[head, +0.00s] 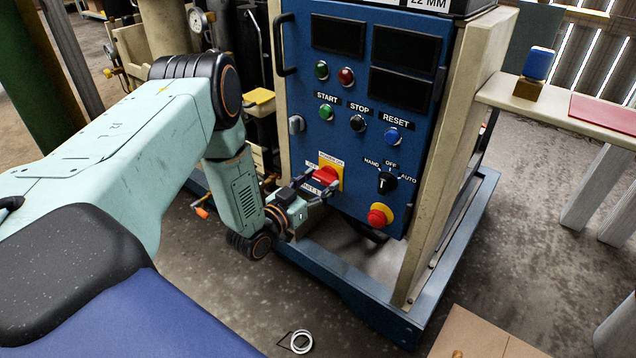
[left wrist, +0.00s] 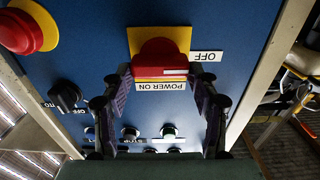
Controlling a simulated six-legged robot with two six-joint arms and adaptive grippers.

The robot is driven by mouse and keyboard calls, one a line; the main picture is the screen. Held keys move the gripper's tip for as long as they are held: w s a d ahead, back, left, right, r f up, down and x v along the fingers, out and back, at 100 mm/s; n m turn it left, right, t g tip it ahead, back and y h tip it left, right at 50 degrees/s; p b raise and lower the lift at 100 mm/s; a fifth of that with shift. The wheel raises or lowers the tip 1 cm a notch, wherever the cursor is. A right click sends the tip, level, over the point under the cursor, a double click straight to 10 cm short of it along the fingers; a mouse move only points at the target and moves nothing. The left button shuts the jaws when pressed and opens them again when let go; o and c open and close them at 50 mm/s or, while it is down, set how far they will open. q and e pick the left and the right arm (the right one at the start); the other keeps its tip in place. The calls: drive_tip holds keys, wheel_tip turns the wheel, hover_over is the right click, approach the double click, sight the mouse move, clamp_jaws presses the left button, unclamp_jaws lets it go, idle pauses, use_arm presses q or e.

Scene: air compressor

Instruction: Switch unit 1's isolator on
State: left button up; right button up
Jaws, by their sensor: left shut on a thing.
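The isolator is a red rotary handle (head: 326,174) on a yellow plate, low on the blue panel (head: 300,130). A POWER ON label sits above it and an OFF label to its left. In the left wrist view, upside down, the red handle (left wrist: 160,58) lies crosswise, a white line on its OFF-label side. My left gripper (head: 316,186) is at the handle from the lower left and is shut on it. In the left wrist view its fingers (left wrist: 162,82) stand either side of the handle; the contact is hard to see. My right gripper is out of view.
A red emergency button (head: 380,215) and a black HAND/OFF/AUTO selector (head: 386,182) are right of the isolator. START, STOP and RESET buttons are above. A blue base rail (head: 360,300) runs along the floor. A shelf (head: 545,105) stands at right.

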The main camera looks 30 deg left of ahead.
use_arm(q)
drive_tip(key=m+p, duration=0.3)
drive_tip(key=m, duration=0.1)
drive_tip(key=shift+d+r+p, duration=0.1)
drive_tip(key=shift+d+p, duration=0.05)
drive_tip(key=shift+p, duration=0.15)
drive_tip(key=m+p, duration=0.3)
drive_tip(key=m, duration=0.2)
drive_tip(key=shift+d, duration=0.1)
drive_tip(key=m+p, duration=0.1)
drive_tip(key=m, duration=0.1)
drive_tip(key=m+p, duration=0.1)
drive_tip(key=m, duration=0.1)
drive_tip(key=shift+s+f+m, duration=0.1)
drive_tip(key=shift+f+m, duration=0.1)
drive_tip(key=shift+m, duration=0.1)
drive_tip(key=shift+f+m+p, duration=0.15)
drive_tip(key=shift+m+p, duration=0.95)
drive_tip(key=shift+m, duration=1.1)
drive_tip(key=o, duration=1.1)
drive_tip(key=shift+o, duration=0.2)
